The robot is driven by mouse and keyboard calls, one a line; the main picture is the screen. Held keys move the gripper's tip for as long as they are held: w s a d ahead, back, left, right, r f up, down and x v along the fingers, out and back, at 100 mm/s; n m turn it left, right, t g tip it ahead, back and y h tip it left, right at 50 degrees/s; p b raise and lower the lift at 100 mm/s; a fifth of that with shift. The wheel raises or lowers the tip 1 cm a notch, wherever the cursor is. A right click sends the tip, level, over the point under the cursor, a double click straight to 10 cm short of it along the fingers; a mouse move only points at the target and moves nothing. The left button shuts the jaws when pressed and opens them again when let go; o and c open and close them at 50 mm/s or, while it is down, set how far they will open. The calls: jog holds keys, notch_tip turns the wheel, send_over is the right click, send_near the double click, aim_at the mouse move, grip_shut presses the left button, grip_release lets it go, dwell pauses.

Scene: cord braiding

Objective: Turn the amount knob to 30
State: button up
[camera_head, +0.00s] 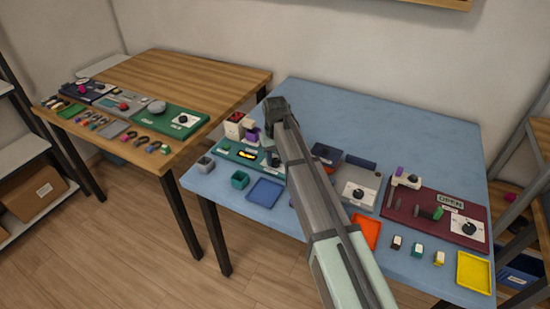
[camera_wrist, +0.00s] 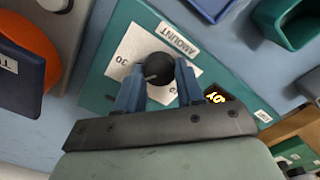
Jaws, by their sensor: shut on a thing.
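The amount knob (camera_wrist: 160,68) is a round black knob on a white plate marked "AMOUNT". Its light pointer mark faces left and slightly down in the wrist view. The printed "30" (camera_wrist: 121,60) is left of the knob, and a partly hidden mark lies below it. My gripper (camera_wrist: 158,85) has its two blue fingers on either side of the knob, shut on it. The plate sits on a teal panel (camera_wrist: 99,98), also in the head view (camera_head: 228,152).
A teal bin (camera_head: 239,180) and a blue tray (camera_head: 265,193) stand in front of the panel. A dark red panel (camera_head: 412,209) lies to the right. The table's back is clear.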

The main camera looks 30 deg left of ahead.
aim_at(275, 160)
jog(key=m, duration=0.5)
jog(key=shift+w, duration=0.1)
jog(key=shift+m, duration=0.3)
dwell(0.4)
jog(key=o, duration=1)
jog(key=shift+o, duration=0.2)
notch_tip(275, 160, up, 14)
